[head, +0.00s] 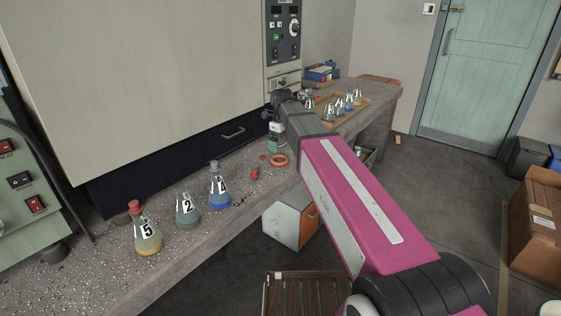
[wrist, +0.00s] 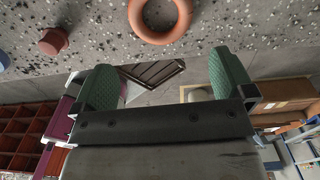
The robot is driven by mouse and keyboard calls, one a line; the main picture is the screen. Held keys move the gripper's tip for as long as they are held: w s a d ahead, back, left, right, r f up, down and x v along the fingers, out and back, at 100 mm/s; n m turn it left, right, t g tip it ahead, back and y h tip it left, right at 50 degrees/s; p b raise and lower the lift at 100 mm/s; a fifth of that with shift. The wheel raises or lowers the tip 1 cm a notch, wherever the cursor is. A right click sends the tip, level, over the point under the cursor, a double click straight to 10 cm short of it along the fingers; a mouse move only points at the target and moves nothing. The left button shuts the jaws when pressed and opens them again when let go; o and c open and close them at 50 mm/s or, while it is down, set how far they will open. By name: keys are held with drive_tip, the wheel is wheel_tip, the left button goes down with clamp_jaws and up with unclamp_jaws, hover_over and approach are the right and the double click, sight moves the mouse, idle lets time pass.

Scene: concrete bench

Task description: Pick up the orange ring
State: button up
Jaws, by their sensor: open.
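The orange ring (head: 279,165) lies flat on the speckled concrete bench, near its front edge, in the head view. It also shows at the top of the wrist view (wrist: 160,39), cut off by the frame edge. My gripper (head: 272,147) hangs over the bench just behind and left of the ring in the head view. In the wrist view its two green-padded fingers (wrist: 165,77) are spread wide with nothing between them. The ring is beyond the fingertips, roughly centred between them, and apart from them.
A small red stopper (head: 255,173) lies left of the ring; it shows in the wrist view (wrist: 53,41). Flasks marked 5 (head: 147,236), 2 (head: 187,209) and one with blue liquid (head: 219,190) stand farther left. A wooden tray (head: 327,123) of several flasks stands at the bench's far end.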

sight(282, 157)
drive_tip(key=shift+w+f, duration=0.15)
drive_tip(key=shift+f, duration=1.8)
drive_tip(key=shift+w+f, duration=0.1)
drive_tip(key=shift+f, duration=1.85)
drive_tip(key=c, duration=0.8)
